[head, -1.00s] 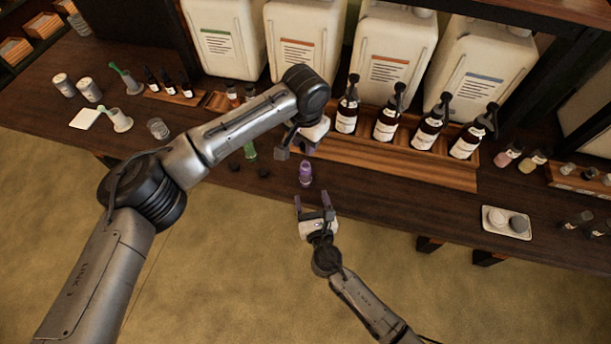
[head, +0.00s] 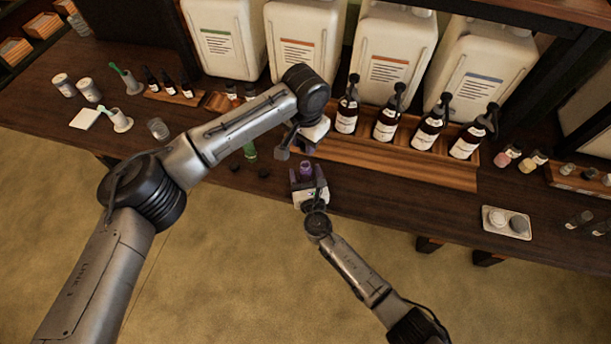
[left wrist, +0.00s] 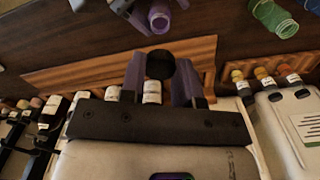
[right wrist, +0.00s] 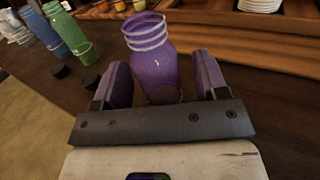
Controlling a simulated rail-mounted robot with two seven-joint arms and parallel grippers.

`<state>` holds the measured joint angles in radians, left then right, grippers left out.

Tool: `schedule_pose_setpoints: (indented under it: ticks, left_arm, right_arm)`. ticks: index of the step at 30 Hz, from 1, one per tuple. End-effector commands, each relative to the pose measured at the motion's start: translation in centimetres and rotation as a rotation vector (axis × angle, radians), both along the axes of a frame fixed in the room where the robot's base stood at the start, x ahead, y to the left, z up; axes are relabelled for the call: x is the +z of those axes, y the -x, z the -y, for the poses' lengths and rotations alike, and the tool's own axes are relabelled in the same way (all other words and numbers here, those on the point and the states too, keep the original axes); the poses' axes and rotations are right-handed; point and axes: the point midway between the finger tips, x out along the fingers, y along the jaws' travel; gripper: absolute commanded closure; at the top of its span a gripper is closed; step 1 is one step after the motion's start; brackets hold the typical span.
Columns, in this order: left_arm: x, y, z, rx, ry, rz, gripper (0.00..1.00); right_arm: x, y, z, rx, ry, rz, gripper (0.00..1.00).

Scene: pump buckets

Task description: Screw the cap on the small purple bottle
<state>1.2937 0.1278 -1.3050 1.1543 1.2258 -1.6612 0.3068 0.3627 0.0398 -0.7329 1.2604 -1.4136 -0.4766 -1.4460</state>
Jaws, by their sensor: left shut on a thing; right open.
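The small purple bottle (head: 306,168) stands upright near the front edge of the counter, its threaded neck bare. It is large in the right wrist view (right wrist: 156,70) and shows from above in the left wrist view (left wrist: 159,18). My right gripper (head: 308,182) is open, with one finger on each side of the bottle; small gaps show beside it. My left gripper (head: 296,150) is shut on a round black cap (left wrist: 160,65), held above and behind the bottle, apart from its neck. In the head view the cap is hidden.
Two more black caps (head: 263,173) lie left of the bottle, by a green bottle (head: 250,153). A wooden tray (head: 420,165) with several dark pump bottles stands behind right. A white tray (head: 507,232) is at the right. The counter between is clear.

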Motion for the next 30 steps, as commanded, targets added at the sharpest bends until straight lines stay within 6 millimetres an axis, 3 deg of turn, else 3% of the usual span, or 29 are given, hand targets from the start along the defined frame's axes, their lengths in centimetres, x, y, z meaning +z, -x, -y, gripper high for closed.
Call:
schedule_pose_setpoints:
  ticks: [3,23,30]
  left_arm:
    - [0.0,0.0,0.0,0.0,0.0,0.0,0.92]
    - [0.0,0.0,0.0,0.0,0.0,0.0,0.92]
    - [-0.38,0.02,0.01,0.0,0.0,-0.001,0.92]
  right_arm:
    - [0.02,0.01,-0.01,0.0,0.0,0.0,0.36]
    - [0.02,0.02,0.01,0.0,0.0,0.0,0.99]
    - [0.01,0.02,0.01,0.0,0.0,0.0,1.0]
